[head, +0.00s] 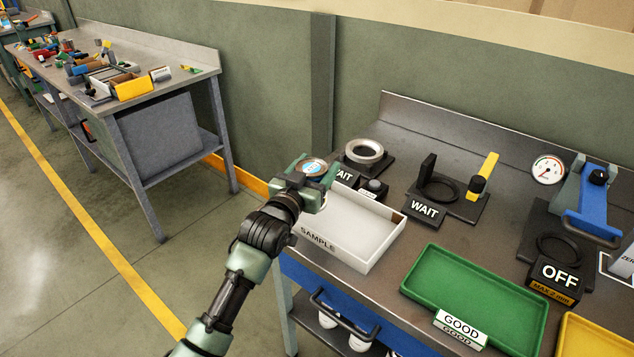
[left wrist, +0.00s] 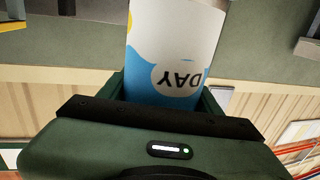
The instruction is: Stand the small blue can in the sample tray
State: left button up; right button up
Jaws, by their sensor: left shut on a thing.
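My left gripper (head: 304,186) is shut on a blue and white can (head: 313,168) at the back left corner of the sample tray. In the left wrist view the can (left wrist: 172,55) sits between the fingers, its "DAY" lettering upside down in the picture. Its round end faces up toward the head camera. The white sample tray (head: 338,247), marked "SAMPLE", lies on the bench's left end, and its visible floor looks empty. I cannot tell how high the can is above the tray. My right gripper is not in view.
Behind the tray are a ring fixture (head: 364,152) and a "WAIT" sign (head: 424,210). A green "GOOD" tray (head: 470,285) lies to the right, with a yellow tray (head: 590,335) beyond it. A press with a blue lever (head: 592,205) stands at the far right.

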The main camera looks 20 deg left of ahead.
pick_arm(q)
jog(key=shift+f, duration=2.3)
jog(key=shift+f, duration=0.15)
jog(key=o, duration=1.5)
jog(key=s, duration=0.4)
jog(key=s+b, duration=0.1)
jog(key=s, duration=0.3)
jog(key=s+a, duration=0.1)
jog(key=s, duration=0.3)
jog(key=shift+a, duration=0.1)
